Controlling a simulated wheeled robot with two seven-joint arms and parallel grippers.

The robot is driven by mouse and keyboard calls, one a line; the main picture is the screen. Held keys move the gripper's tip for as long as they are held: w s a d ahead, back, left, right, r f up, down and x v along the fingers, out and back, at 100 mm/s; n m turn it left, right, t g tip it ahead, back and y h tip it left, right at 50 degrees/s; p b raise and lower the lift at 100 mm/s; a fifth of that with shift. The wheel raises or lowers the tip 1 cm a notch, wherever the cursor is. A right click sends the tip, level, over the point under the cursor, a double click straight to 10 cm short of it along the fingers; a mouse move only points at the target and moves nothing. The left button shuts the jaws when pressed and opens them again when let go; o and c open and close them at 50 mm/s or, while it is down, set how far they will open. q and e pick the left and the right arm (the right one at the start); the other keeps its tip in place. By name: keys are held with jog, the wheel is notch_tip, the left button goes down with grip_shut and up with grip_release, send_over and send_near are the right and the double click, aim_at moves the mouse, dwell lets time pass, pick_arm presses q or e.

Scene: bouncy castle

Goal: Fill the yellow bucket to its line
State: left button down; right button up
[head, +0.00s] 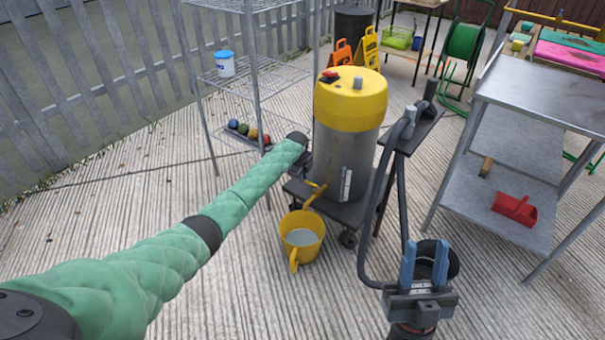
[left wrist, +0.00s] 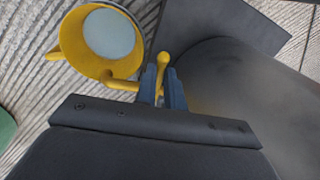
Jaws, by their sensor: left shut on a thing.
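The yellow bucket (head: 302,236) stands upright on the floor beside a steel tank with a yellow lid (head: 345,140). Greyish liquid shows inside; I cannot make out its line. The bucket also shows in the left wrist view (left wrist: 72,40). My right gripper (head: 424,264) is open and empty, at the lower right.
The tank stands on a dark wheeled base with a black hose (head: 369,220). A steel table (head: 548,95) with a red dustpan (head: 515,208) on its lower shelf is at right. A wire rack (head: 255,75) holds a white tub (head: 225,63). Ribbed floor is clear in front.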

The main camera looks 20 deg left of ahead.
pick_arm(q)
jog(key=shift+s+n+p, duration=0.45)
jog(key=shift+n+p, duration=0.35)
jog(key=shift+p, duration=0.45)
pick_arm(e)
jog(key=w+a+f+g+h, duration=0.1)
jog(key=w+f+g, duration=0.1)
jog(key=f, duration=0.6)
jog(key=w+a+f+g+h, duration=0.1)
jog(key=w+f+g, duration=0.2)
jog(key=f, duration=0.6)
jog(key=w+a+f+g+h, duration=0.1)
jog(key=w+f+g, duration=0.1)
jog(key=f+g, duration=0.3)
notch_tip(320, 180, down, 4)
jog(key=shift+w+a+r+m, duration=0.1)
jog(key=shift+w+a+m, duration=0.05)
jog(key=shift+w+m, duration=0.15)
pick_arm(q)
jog(key=c, duration=1.5)
grip_release()
